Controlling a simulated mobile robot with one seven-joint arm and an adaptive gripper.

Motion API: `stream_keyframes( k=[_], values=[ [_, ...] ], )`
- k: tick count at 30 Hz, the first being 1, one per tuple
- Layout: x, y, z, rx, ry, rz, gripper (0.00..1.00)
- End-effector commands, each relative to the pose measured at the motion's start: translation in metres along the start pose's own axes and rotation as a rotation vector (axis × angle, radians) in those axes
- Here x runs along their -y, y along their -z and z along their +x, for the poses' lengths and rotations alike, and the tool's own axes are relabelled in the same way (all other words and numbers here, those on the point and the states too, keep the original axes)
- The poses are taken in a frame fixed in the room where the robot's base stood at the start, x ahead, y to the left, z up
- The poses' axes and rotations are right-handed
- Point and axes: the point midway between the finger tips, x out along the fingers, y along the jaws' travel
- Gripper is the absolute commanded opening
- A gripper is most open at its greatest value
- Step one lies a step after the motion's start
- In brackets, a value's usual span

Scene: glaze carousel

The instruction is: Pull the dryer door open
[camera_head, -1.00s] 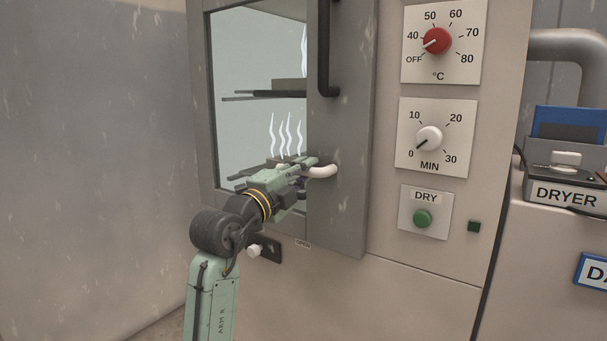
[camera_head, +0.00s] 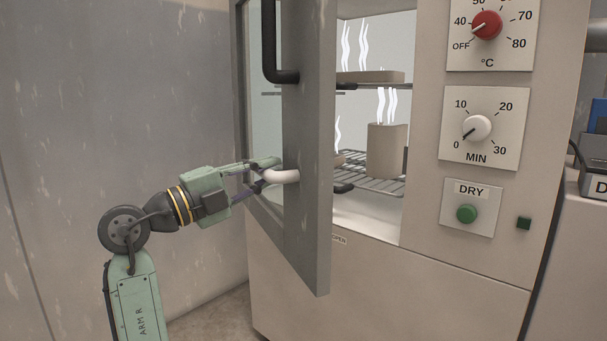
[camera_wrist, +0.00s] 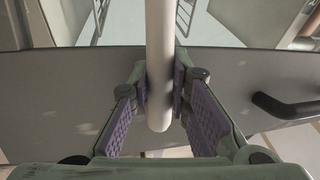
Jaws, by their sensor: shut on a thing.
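The dryer door (camera_head: 309,200) is a grey-framed glass door, hinged on the left and standing partly open. A pale, rounded handle (camera_head: 281,176) sticks out from its frame; it also shows as an upright bar in the wrist view (camera_wrist: 160,70). My gripper (camera_head: 257,177) is shut on this handle, with purple finger pads on both sides of it in the wrist view (camera_wrist: 160,92). A black bar handle (camera_head: 268,45) is higher on the door. The dryer (camera_head: 430,255) interior shows through the gap at the right.
Steaming clay-coloured pieces, one a tall block (camera_head: 386,152), stand on wire racks (camera_head: 385,185) inside. The control panel to the right has a red dial (camera_head: 487,25), a white dial (camera_head: 477,128) and a green button (camera_head: 466,213). A bare grey wall (camera_head: 110,90) is at the left.

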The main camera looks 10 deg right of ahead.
Motion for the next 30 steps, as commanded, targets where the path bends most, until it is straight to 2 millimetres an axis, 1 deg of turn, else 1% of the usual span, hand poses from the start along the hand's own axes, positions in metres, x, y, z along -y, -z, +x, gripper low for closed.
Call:
stream_keyframes(
  k=[1, 3, 5, 14, 15, 24, 30],
  values=[
    [0.001, -0.005, -0.009, 0.006, -0.002, 0.0, 0.0],
    [0.002, -0.006, -0.018, 0.005, -0.002, 0.001, 0.0],
    [0.003, -0.007, -0.021, 0.004, -0.003, 0.001, 0.0],
    [0.003, -0.007, -0.022, 0.003, -0.005, 0.001, 0.0],
    [0.002, -0.007, -0.022, 0.002, -0.006, 0.001, 0.18],
    [0.003, -0.006, -0.022, 0.002, -0.003, 0.0, 0.38],
    [0.004, -0.006, -0.021, 0.001, -0.002, 0.0, 0.38]
  ],
)
